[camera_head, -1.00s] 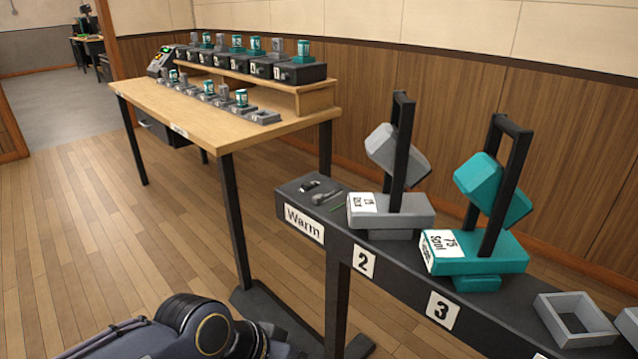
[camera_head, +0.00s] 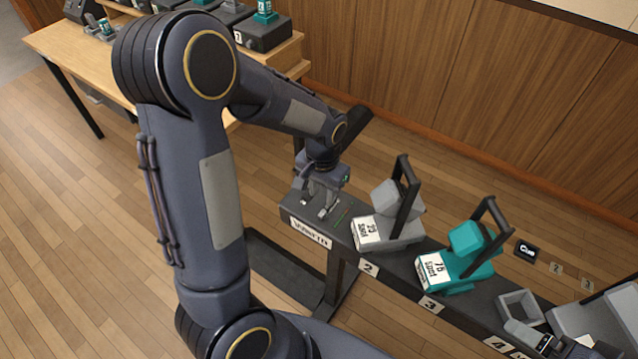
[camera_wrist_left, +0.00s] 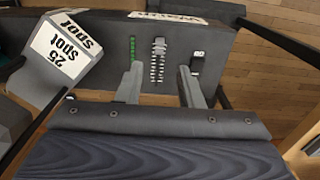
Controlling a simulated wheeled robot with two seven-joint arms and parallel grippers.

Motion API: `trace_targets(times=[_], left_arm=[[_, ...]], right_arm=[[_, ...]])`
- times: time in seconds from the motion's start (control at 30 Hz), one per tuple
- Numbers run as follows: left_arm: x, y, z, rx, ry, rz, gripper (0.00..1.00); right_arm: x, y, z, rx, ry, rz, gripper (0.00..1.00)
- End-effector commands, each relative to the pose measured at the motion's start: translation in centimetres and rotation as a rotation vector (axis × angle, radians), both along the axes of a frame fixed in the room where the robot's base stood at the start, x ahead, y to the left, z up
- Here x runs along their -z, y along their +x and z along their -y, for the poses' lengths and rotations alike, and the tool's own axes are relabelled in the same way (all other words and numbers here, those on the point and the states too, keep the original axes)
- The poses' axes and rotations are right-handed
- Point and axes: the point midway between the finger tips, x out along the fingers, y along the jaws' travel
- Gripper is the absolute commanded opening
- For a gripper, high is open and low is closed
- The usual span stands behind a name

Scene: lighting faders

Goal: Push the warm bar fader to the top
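The warm bar is a dark bar carrying a white "Warm" label (camera_head: 310,232). In the left wrist view, the fader (camera_wrist_left: 158,45) looks like a small silver cap at the label end of a ticked slot (camera_wrist_left: 156,70). A green strip (camera_wrist_left: 132,48) lies to its left and a small black part (camera_wrist_left: 197,62) to its right. My left gripper (camera_head: 318,202) points down over this end of the bar. In the wrist view its two fingers (camera_wrist_left: 160,67) are apart, one on each side of the slot, with nothing held. Contact with the cap cannot be told.
A grey spot lamp (camera_head: 400,195) stands on the bar beside the gripper, with a teal lamp (camera_head: 468,240) further right. A grey frame (camera_head: 520,305) and more grey parts follow. A wooden table (camera_head: 75,50) stands behind my left arm.

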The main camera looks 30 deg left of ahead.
Motion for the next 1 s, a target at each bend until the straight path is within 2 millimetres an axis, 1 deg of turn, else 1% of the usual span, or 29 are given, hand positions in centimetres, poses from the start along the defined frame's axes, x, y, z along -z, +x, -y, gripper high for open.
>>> trace_targets(times=[0.07, 0.4, 0.5, 0.63, 0.87, 0.93, 1.0], left_arm=[[0.8, 0.0, 0.0, 0.001, 0.003, -0.005, 0.34], [6.0, -0.1, 0.0, -0.001, 0.002, -0.005, 0.34], [7.1, 0.0, 0.0, -0.001, 0.001, -0.003, 0.34], [7.7, 0.0, 0.0, -0.001, 0.001, -0.002, 0.34], [7.8, 0.0, 0.0, -0.001, 0.001, 0.0, 0.34], [7.8, 0.0, 0.0, -0.001, 0.001, 0.0, 0.27], [7.7, 0.0, 0.0, -0.001, 0.001, 0.0, 0.18]], right_arm=[[0.0, 0.0, 0.0, 0.0, 0.0, 0.0, 0.89], [0.3, 0.0, 0.0, 0.0, 0.0, 0.0, 0.89], [0.3, 0.0, 0.0, 0.0, 0.0, 0.0, 0.89], [0.3, 0.0, 0.0, 0.0, 0.0, 0.0, 0.89], [0.3, 0.0, 0.0, 0.0, 0.0, 0.0, 0.89], [0.3, 0.0, 0.0, 0.0, 0.0, 0.0, 0.89], [0.3, 0.0, 0.0, 0.0, 0.0, 0.0, 0.89]])
